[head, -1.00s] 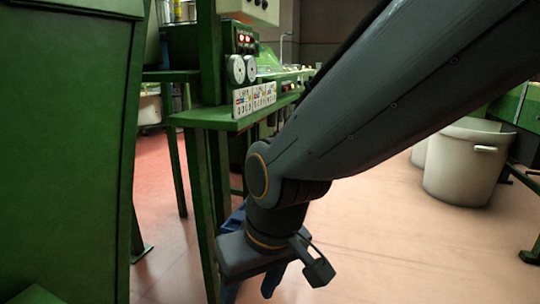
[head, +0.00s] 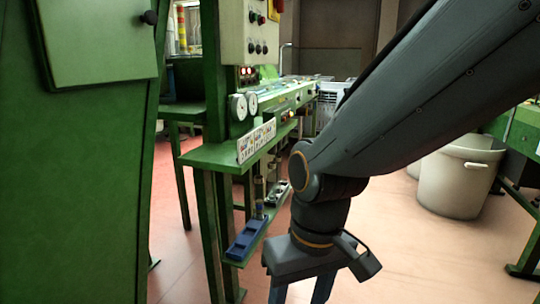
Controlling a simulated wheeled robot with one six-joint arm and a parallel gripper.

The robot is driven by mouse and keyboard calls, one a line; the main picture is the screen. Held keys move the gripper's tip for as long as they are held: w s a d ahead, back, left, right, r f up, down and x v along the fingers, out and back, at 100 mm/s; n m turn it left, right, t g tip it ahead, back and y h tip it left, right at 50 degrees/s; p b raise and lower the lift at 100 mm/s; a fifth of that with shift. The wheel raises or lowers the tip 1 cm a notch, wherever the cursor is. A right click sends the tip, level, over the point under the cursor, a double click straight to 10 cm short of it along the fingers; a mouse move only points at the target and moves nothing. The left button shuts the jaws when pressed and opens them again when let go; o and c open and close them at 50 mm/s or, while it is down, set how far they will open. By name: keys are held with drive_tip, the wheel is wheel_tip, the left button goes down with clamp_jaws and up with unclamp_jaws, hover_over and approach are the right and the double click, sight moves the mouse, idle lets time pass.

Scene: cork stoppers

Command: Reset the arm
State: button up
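My dark grey arm (head: 420,110) reaches down from the upper right in the head view. My gripper (head: 300,290) hangs at its end, pointing down at the bottom edge of the picture. Its two blue-grey fingers stand apart with a gap between them, so it looks open. Nothing shows between the fingers, but their tips are cut off by the frame. No cork stopper can be made out.
A green machine (head: 95,170) fills the left. A green shelf (head: 215,157) with gauges stands left of my arm. Below it a blue holder (head: 246,238) rests on a low ledge. A pale bin (head: 455,185) stands on the right. Reddish floor lies open between.

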drive_tip(key=s+d+r+m+p, duration=0.1)
drive_tip(key=d+r+m+p, duration=0.1)
drive_tip(key=d+r+p, duration=0.5)
drive_tip(key=s+d+r+m+h+p, duration=0.1)
drive_tip(key=d+r+m+p, duration=0.1)
drive_tip(key=d+r+p, duration=0.5)
wheel_tip(320, 180, up, 5)
drive_tip(key=p, duration=1)
drive_tip(key=shift+d, duration=0.4)
